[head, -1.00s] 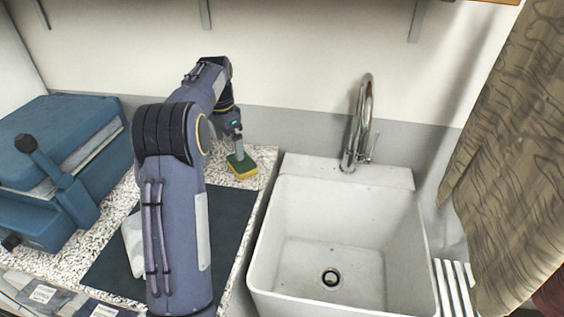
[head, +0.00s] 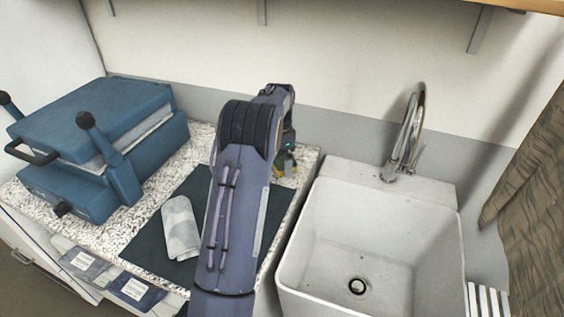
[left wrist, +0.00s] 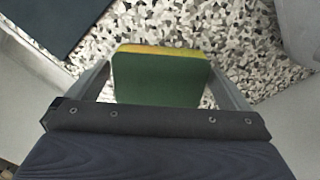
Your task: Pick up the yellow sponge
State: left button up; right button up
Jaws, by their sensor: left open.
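The yellow sponge (left wrist: 160,78) has a dark green face and a yellow edge. In the left wrist view it stands between the two fingers of my left gripper (left wrist: 160,90), with a gap visible on each side. The gripper is open around it, and speckled counter shows beyond. In the head view only small parts of the sponge (head: 279,170) show beside my left arm, near the back of the counter left of the sink. My arm hides most of the gripper there. My right gripper is in neither view.
A white sink (head: 312,215) with a chrome tap (head: 409,135) is to the right. A blue case-like press (head: 100,110) stands at the left. A dark mat (head: 147,246) with a pale rolled cloth (head: 180,226) lies on the speckled counter (head: 200,140). A patterned curtain (head: 530,170) hangs far right.

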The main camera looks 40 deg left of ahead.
aim_at(280, 158)
pick_arm(q)
jog(key=c, duration=0.9)
jog(key=shift+o, duration=0.2)
jog(key=shift+r, duration=0.15)
jog(key=shift+r, duration=0.3)
notch_tip(280, 158, up, 2)
jog(key=shift+r, duration=0.1)
jog(key=s+d+r, duration=0.2)
jog(key=r, duration=0.1)
jog(key=s+r+b, duration=0.1)
jog(key=r, duration=0.1)
jog(key=shift+d, duration=0.4)
jog(key=s+d+r+b, duration=0.1)
jog(key=s+d+r, duration=0.4)
jog(key=s+d, duration=0.1)
jog(key=shift+s+d, duration=0.15)
jog(key=shift+s, duration=0.65)
